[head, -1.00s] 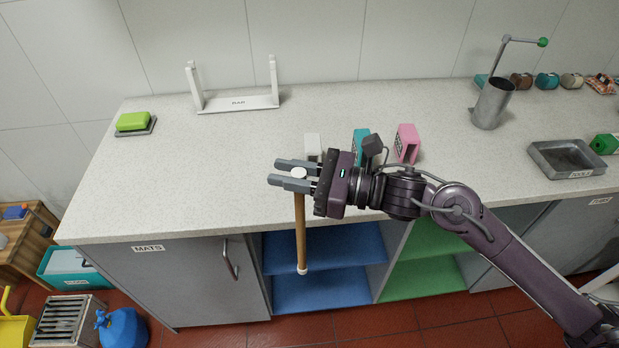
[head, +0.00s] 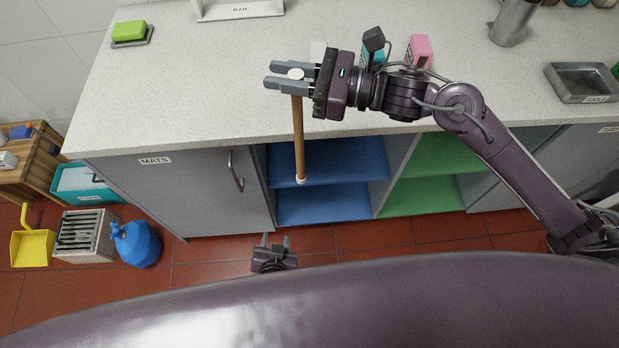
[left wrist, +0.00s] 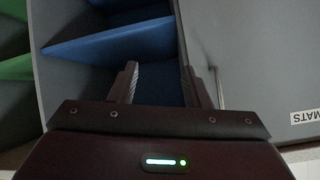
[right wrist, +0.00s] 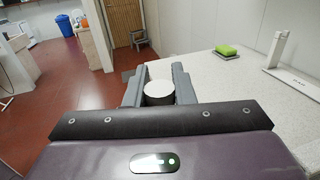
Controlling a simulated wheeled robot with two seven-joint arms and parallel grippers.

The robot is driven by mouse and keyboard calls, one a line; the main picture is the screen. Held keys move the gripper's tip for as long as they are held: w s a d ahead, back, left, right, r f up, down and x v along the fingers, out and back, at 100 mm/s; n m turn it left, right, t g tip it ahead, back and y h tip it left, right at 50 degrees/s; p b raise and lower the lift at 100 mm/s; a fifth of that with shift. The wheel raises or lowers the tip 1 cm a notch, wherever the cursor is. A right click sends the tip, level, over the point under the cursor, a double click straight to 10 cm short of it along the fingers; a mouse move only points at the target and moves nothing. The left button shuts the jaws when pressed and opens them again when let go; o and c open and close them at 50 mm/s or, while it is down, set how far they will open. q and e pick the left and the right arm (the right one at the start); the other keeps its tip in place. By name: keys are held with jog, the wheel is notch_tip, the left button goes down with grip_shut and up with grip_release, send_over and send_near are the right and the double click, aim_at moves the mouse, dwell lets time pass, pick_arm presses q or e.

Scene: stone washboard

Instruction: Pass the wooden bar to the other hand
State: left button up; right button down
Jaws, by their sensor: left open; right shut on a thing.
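The wooden bar (head: 298,138) is a brown rod with white end caps. It hangs upright in front of the counter's front edge. My right gripper (head: 290,75) is shut on it near its top end, and the white top cap (right wrist: 159,92) shows between the fingers in the right wrist view. My left gripper (head: 275,242) is open and empty, low over the floor, below and a little left of the bar's lower end. In the left wrist view its fingers (left wrist: 160,85) are apart with nothing between them, facing the cabinet front. The bar is not seen there.
The counter (head: 190,95) carries the white BAR holder (head: 238,12), a green sponge (head: 129,30), pink (head: 418,50) and teal blocks. Below are a MATS door with a handle (head: 235,171), blue shelves (head: 335,205) and green shelves. A blue bag (head: 136,243) stands on the floor.

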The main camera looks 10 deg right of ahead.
pick_arm(q)
jog(key=w+d+r+n+t, duration=0.1)
jog(key=d+r+t, duration=0.1)
jog(key=d+r, duration=0.35)
jog(key=w+d+r+t, duration=0.2)
jog(key=r, duration=0.7)
jog(key=n+t+y, duration=0.1)
jog(key=n+t, duration=0.2)
send_near(302, 142)
jog(key=shift+n+y, duration=0.3)
jog(key=w, duration=1.2)
jog(key=shift+w, duration=0.3)
grip_shut()
pick_arm(e)
jog(key=c, duration=1.1)
grip_release()
jog(key=shift+c, duration=0.2)
